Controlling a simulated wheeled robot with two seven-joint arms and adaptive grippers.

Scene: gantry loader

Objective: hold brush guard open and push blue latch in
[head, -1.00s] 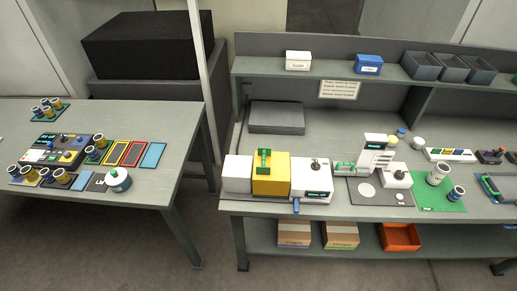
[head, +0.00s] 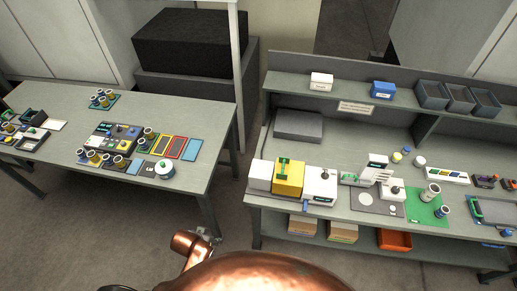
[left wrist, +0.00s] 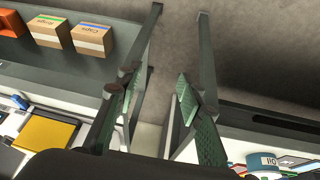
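A yellow block (head: 290,181) with a green T-shaped handle (head: 284,165) stands at the left front of the right-hand bench, between white boxes. A small blue tab (head: 305,207), likely the latch, sticks out low at the front edge beside it. I cannot tell which part is the brush guard. The yellow block also shows in the left wrist view (left wrist: 45,144), at lower left. My left gripper (left wrist: 158,88) is open and empty, its green-padded fingers apart over the gap between the tables, away from the block. My right gripper is not in view.
The left table (head: 60,98) holds a panel, cups and coloured cards. A floor gap separates it from the right bench (head: 335,152). Cardboard boxes (left wrist: 93,40) and an orange bin (head: 394,239) sit on its lower shelf. Trays and devices crowd its right side.

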